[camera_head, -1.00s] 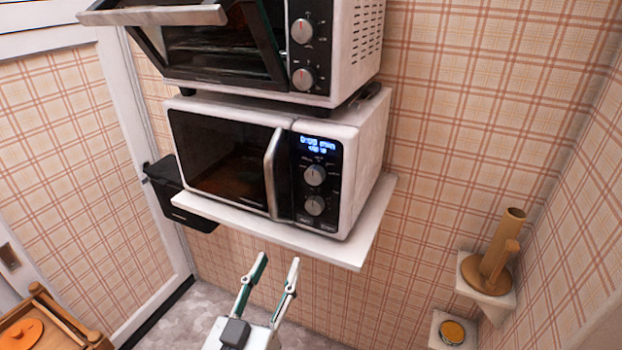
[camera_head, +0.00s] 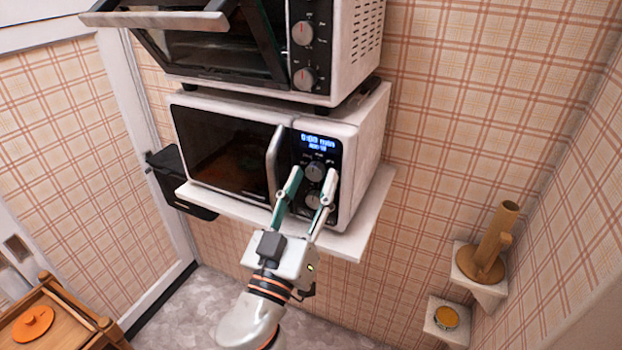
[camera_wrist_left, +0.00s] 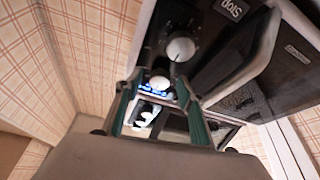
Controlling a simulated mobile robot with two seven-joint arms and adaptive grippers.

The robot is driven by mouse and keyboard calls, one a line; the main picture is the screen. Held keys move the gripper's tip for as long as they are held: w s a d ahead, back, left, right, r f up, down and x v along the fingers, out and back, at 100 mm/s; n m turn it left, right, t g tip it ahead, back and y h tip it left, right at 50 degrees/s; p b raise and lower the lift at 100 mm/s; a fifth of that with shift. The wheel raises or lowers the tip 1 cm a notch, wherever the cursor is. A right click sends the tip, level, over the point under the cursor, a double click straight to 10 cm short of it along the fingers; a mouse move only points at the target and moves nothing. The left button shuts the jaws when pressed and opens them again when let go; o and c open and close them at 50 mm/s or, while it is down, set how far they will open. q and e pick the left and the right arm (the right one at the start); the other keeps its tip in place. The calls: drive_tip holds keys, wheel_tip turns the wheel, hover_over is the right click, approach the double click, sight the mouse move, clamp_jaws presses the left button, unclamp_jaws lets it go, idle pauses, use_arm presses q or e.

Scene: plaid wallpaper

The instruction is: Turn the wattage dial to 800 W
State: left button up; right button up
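The microwave (camera_head: 365,150) stands on a white shelf, its door shut. Its right-hand panel has a lit blue display (camera_head: 318,142), an upper dial (camera_head: 315,171) and a lower dial (camera_head: 313,200). I cannot tell which dial sets wattage. My left gripper (camera_head: 313,174) is open, its fingertips at the panel on either side of the upper dial. In the left wrist view the upper dial (camera_wrist_left: 159,82) shows between the fingertips, and the lower dial (camera_wrist_left: 180,49) sits nearer the Stop button. Contact with the dial is unclear. My right gripper is not in view.
A toaster oven (camera_head: 345,50) with its door open stands on top of the microwave. The white shelf (camera_head: 345,243) juts out below. A black bin (camera_head: 180,188) hangs at the left. Small wall shelves hold a wooden holder (camera_head: 490,250) and a yellow-topped tin (camera_head: 446,317).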

use_arm(q)
drive_tip(key=c, duration=1.1)
